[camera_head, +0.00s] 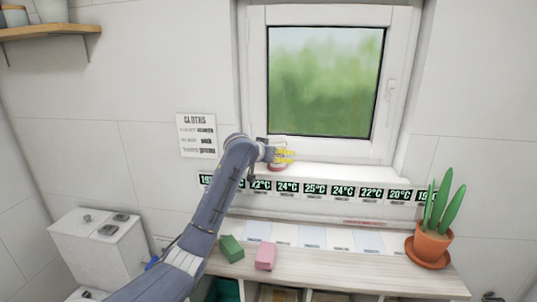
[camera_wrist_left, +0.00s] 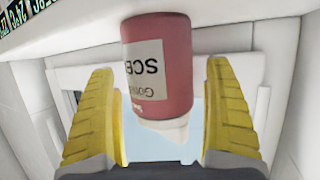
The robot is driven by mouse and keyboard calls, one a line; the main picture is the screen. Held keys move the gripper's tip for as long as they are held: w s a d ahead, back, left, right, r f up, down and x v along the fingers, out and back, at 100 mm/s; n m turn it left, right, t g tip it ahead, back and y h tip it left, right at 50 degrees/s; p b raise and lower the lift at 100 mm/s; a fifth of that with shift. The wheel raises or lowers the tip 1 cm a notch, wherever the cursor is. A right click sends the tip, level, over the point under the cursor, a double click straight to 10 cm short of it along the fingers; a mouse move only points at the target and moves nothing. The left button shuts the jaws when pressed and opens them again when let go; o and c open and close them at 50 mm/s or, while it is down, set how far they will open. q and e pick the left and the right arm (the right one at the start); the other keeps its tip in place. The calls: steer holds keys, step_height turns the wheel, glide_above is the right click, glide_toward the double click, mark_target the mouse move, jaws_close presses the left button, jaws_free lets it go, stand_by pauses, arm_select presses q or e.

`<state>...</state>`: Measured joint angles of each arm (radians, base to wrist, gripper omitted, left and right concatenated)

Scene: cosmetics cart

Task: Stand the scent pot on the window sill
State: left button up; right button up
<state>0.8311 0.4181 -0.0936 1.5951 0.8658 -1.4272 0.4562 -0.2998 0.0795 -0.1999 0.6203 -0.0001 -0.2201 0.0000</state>
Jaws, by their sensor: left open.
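The scent pot (camera_wrist_left: 158,60) is a red pot with a white label and a pale top; its label reads upside down in the left wrist view. In the head view its red lower part (camera_head: 279,167) shows at the left end of the white window sill (camera_head: 340,172), seemingly resting on it and upright. My left gripper (camera_head: 285,157) is at the sill, with its yellow fingers open on either side of the pot. In the wrist view (camera_wrist_left: 163,120), the pot is close to the left finger, with a gap on the right. My right gripper is not in view.
The window (camera_head: 325,80) stands behind the sill, whose right part is bare. A row of temperature signs (camera_head: 315,189) runs below it. A green block (camera_head: 231,248), a pink block (camera_head: 265,256) and a potted plant (camera_head: 430,245) stand on the counter.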

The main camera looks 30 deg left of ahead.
arm_select(q)
steer(key=v, duration=1.1)
steer(key=shift+s, duration=0.25)
